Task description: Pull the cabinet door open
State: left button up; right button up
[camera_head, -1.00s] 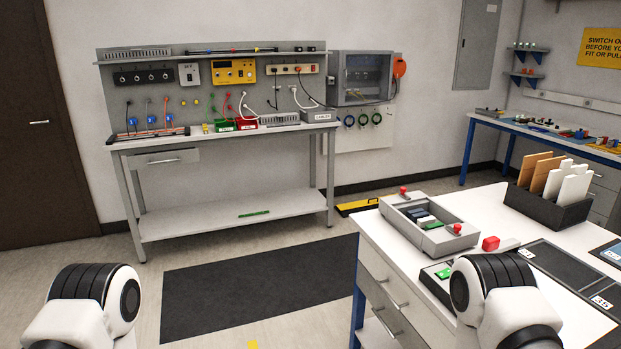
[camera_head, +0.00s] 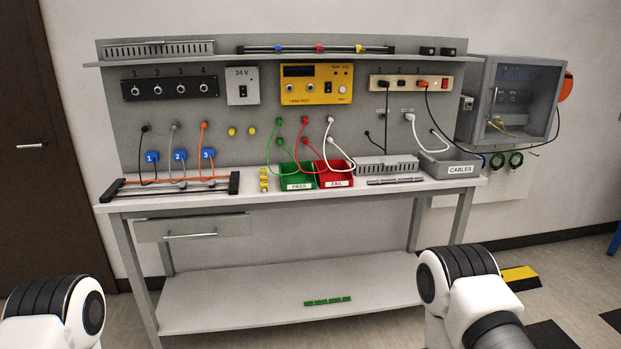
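A grey wall cabinet (camera_head: 472,101) with a see-through front hangs at the right of the workbench. Its door (camera_head: 525,97) appears closed, though I cannot be sure. Inside, dim components and a yellow cable show. A small light-coloured piece sits on the cabinet's left side, and a dark cable runs past its lower front. Two white and black links of my own arms show at the bottom left and bottom right. Both grippers are outside the picture, so neither is near the cabinet in view.
The workbench (camera_head: 290,190) stands ahead with a back panel of sockets and cables. Green (camera_head: 297,177) and red (camera_head: 334,175) bins and a grey CABLES box (camera_head: 449,163) stand on it. A black and yellow floor piece (camera_head: 520,278) lies below the cabinet. A brown door (camera_head: 35,145) is at left.

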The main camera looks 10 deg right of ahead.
aim_at(491, 63)
jog(key=i+l+z, duration=0.1)
jog(key=i+z, duration=0.35)
jog(key=i+j+z, duration=0.15)
jog(key=i+z, duration=0.3)
jog(key=i, duration=0.2)
jog(key=i+j+z, duration=0.3)
jog(key=i+z, duration=0.15)
jog(key=i+l+z, duration=0.25)
jog(key=i+z, duration=0.15)
jog(key=i, duration=0.25)
jog(key=i+z, duration=0.45)
jog(key=i, duration=0.2)
